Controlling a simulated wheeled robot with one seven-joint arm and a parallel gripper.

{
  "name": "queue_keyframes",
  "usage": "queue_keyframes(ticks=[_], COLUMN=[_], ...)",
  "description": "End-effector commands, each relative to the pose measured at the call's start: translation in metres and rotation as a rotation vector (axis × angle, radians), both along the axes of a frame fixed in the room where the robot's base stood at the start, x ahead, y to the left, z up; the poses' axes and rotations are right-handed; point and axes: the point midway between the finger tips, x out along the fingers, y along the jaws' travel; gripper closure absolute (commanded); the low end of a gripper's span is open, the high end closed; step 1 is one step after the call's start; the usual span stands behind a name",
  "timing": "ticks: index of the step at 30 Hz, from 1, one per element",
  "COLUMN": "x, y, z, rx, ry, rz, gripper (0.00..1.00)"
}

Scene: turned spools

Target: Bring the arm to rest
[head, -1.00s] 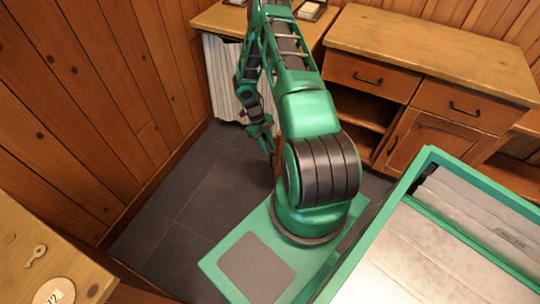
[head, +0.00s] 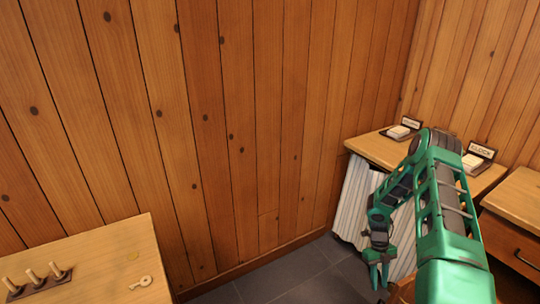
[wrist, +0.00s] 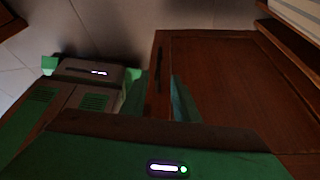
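My green and black arm (head: 440,210) reaches out at the right of the head view and bends down on its far side. My gripper (head: 378,284) hangs low over the dark floor, in front of the white pleated curtain. Its two small fingers point down and look apart, with nothing seen between them.
A wooden table (head: 375,150) with small card holders stands in the corner, the curtain (head: 355,205) below it. A drawer cabinet (head: 520,205) is at the right.

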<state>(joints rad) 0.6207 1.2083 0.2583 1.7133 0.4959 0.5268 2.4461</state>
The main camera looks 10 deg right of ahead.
Motion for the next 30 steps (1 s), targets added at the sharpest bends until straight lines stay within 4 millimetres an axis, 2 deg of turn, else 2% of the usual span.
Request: queue_keyframes(ticks=[2,5,9,15,23,30], x=[0.002,0.007,0.013,0.012,-0.005,-0.036], y=[-0.001,-0.005,-0.01,-0.01,0.003,0.023], z=[0.008,0.032,0.087,0.171,0.27,0.35], rx=[0.003,0.016,0.051,0.111,0.193,0.271], ry=[-0.003,-0.008,-0.017,-0.02,-0.02,-0.024], rz=[0.022,0.094,0.266,0.532,0.866,1.168], gripper=[0.72,0.72,0.72,0.72,0.72,0.72])
